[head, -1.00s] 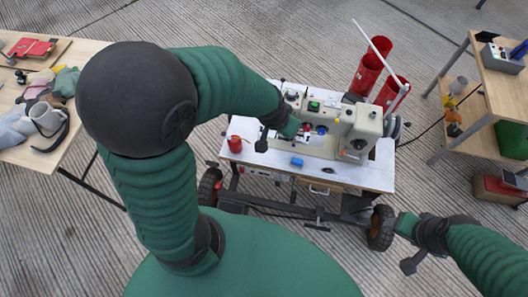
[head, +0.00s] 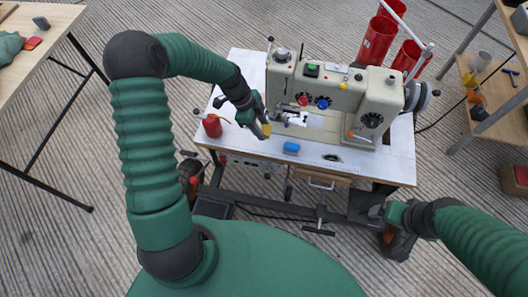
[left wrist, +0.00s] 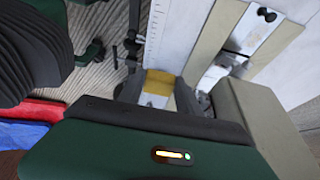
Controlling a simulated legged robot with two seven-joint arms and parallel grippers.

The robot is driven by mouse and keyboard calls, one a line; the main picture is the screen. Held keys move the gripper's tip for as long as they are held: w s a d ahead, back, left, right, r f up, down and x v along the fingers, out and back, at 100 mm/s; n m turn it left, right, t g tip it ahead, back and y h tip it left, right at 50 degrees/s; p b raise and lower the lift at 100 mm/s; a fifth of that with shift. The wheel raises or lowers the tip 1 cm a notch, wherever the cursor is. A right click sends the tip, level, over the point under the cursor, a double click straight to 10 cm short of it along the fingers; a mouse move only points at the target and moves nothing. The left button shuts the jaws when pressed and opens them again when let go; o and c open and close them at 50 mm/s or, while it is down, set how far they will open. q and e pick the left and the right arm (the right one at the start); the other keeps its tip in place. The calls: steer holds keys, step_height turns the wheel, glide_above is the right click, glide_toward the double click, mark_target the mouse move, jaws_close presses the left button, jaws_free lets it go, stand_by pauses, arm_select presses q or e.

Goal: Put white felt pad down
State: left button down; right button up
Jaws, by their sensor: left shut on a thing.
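My left gripper (head: 262,122) is over the white sewing table (head: 222,132), left of the sewing machine's needle area. It is shut on a small piece (head: 266,130) that hangs at its fingertips. In the left wrist view this piece (left wrist: 157,85) shows a yellow-ochre face and a pale part below it; I take it as the felt pad, though little white shows. I cannot tell whether it touches the table. My right gripper (head: 396,226) is low at the table's front right, partly dark; its jaws are unclear.
The cream sewing machine (head: 340,95) stands just right of my left gripper.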

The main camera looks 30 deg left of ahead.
mark_target(264, 146)
arm_select(q)
step_height(264, 146, down, 10)
steer(key=b, duration=0.4)
steer(key=shift+a+r, duration=0.15)
steer(key=shift+r, duration=0.15)
